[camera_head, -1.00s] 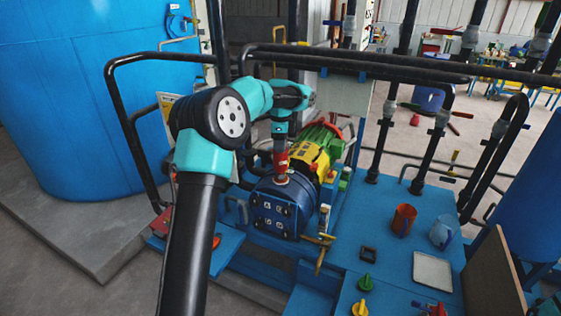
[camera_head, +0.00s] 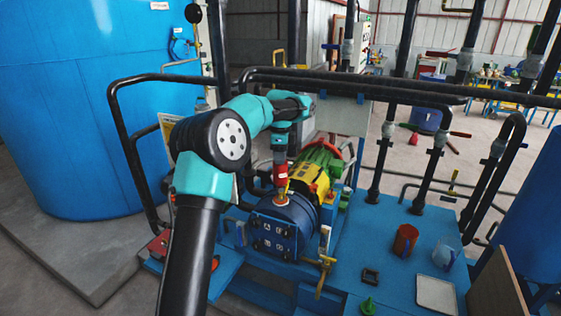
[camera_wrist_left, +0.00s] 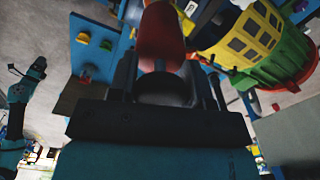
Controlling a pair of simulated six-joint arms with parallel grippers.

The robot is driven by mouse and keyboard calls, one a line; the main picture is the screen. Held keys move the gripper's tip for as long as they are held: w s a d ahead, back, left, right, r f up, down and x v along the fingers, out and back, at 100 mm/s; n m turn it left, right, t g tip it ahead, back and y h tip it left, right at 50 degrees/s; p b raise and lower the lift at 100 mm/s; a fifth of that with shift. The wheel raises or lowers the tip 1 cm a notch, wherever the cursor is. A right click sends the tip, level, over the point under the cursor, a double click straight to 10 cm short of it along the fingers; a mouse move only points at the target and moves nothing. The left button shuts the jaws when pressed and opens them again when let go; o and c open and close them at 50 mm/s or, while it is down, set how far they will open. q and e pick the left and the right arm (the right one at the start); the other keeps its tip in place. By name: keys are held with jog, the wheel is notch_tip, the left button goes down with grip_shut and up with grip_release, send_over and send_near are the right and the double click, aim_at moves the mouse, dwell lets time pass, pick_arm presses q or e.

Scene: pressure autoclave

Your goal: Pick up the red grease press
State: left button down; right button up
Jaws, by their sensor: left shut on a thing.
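The red grease press (camera_head: 280,172) stands upright over the blue pump body (camera_head: 285,222). Its brass-coloured lower tip shows just above the fitting on top of the pump; I cannot tell whether they touch. My left gripper (camera_head: 280,150) comes from above and is shut on the press's upper part. In the left wrist view the red press (camera_wrist_left: 160,32) lies between the dark fingers, which hide its near end. My right gripper is not seen; a teal and black arm (camera_wrist_left: 18,105) shows at the left of that view.
A yellow and green motor (camera_head: 318,172) is close beside the press. Black pipe rails (camera_head: 350,82) pass behind. A red cup (camera_head: 405,240), a clear jug (camera_head: 446,252) and a pale tray (camera_head: 436,294) stand on the blue deck at right. A large blue tank (camera_head: 90,110) is at left.

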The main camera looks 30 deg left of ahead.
pick_arm(q)
jog(key=s+d+r, duration=0.1)
jog(key=s+d, duration=0.7)
jog(key=s, duration=0.5)
jog(key=shift+s+d+r, duration=0.15)
jog(key=shift+s+r, duration=0.05)
jog(key=shift+s, duration=0.15)
